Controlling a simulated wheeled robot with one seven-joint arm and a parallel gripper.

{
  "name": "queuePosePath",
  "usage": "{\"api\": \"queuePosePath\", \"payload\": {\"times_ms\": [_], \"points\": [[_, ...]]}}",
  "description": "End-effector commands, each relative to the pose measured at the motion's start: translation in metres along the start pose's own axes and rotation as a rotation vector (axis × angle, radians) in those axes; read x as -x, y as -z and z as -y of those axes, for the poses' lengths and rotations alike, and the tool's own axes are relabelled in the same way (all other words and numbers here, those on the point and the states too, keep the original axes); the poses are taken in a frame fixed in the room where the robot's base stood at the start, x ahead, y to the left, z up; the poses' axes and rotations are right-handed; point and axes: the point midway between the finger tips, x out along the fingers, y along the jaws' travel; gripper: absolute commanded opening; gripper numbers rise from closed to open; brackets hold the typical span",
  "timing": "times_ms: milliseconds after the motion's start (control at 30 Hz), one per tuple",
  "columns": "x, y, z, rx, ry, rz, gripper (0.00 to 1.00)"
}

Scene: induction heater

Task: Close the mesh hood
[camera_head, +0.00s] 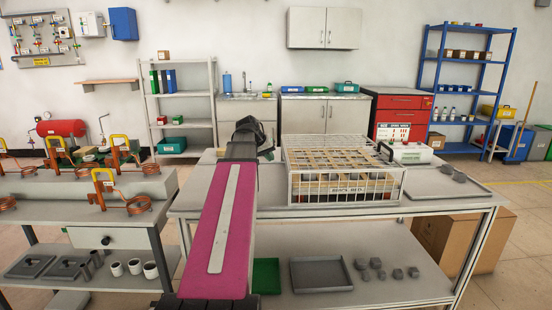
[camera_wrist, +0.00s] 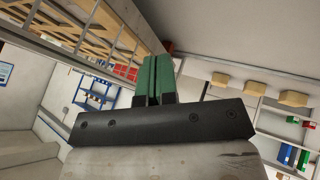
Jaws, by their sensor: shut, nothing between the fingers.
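The mesh hood (camera_head: 345,185) is a pale wire cage on the grey workbench, with light wooden slats showing through its bars. A dark handle (camera_head: 386,151) shows at its right end. I cannot tell whether the hood is fully down. In the wrist view its mesh side (camera_wrist: 65,48) and slats run along the upper left. My gripper (camera_wrist: 154,62) has green fingers pressed together, empty, close beside the mesh; I cannot tell whether they touch it. In the head view my arm rises left of the hood, and its dark wrist hides the fingertips.
A lower shelf holds a dark tray (camera_head: 321,274) and blocks. A side bench with copper coils (camera_head: 138,205) stands left. The floor at right is partly clear.

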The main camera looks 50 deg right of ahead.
Motion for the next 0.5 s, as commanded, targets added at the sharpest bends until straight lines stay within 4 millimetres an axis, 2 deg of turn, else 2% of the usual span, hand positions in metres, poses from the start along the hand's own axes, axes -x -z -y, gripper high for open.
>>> {"api": "queuePosePath", "payload": {"times_ms": [33,200,500], "points": [[0.012,-0.001,-0.002,-0.001,-0.001,-0.003,0.0],[0.044,-0.001,-0.001,-0.001,0.001,-0.004,0.0],[0.085,0.0,-0.001,-0.001,0.001,-0.002,0.0]]}}
